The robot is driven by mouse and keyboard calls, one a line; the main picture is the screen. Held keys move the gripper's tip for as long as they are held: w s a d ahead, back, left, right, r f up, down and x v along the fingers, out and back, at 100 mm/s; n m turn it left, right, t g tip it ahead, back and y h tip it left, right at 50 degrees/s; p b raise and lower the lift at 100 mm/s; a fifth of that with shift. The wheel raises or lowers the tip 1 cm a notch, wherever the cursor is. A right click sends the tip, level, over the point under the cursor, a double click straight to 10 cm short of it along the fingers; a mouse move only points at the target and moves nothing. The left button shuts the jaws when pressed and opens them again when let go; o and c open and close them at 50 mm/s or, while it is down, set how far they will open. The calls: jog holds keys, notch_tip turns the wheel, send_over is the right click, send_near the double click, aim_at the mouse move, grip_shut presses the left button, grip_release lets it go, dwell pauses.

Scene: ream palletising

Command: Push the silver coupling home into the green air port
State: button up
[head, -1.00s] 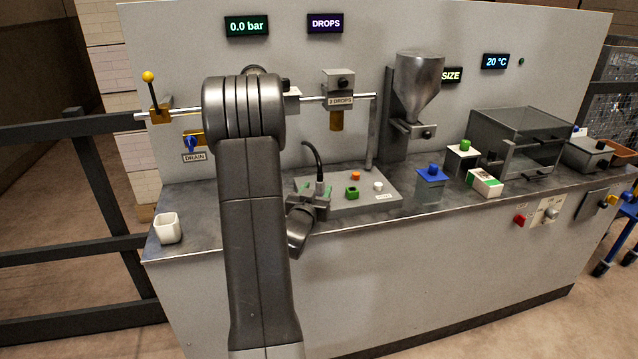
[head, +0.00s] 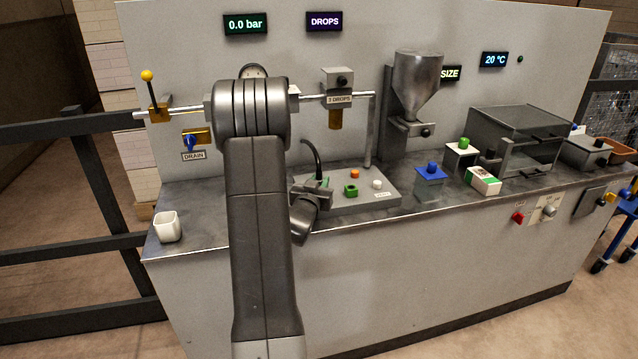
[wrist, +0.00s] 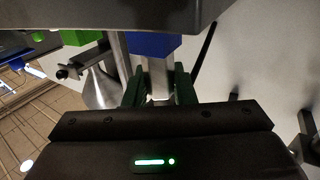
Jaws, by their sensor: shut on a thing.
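My gripper (head: 318,186) is over the left part of the grey port panel on the bench. It is shut on the silver coupling, whose silver body (wrist: 157,82) shows between the green finger pads in the wrist view. A black hose (head: 312,150) rises in a curve from the grip in the head view. The green air port (head: 351,190) is on the panel, a short way right of my gripper and apart from it. The coupling's lower end is hidden in both views.
An orange port (head: 355,174) and a white port (head: 377,184) sit beside the green one on the panel (head: 335,204). A blue-topped block (head: 431,172) and a green-and-white carton (head: 483,181) stand to the right. A white cup (head: 167,227) is at the left end.

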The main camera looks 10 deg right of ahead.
aim_at(318, 173)
grip_shut()
jog(key=shift+r, duration=0.1)
jog(key=shift+r, duration=0.1)
jog(key=shift+r+p, duration=0.55)
jog(key=shift+r, duration=0.95)
jog(key=shift+r+p, duration=0.9)
jog(key=shift+r, duration=1.15)
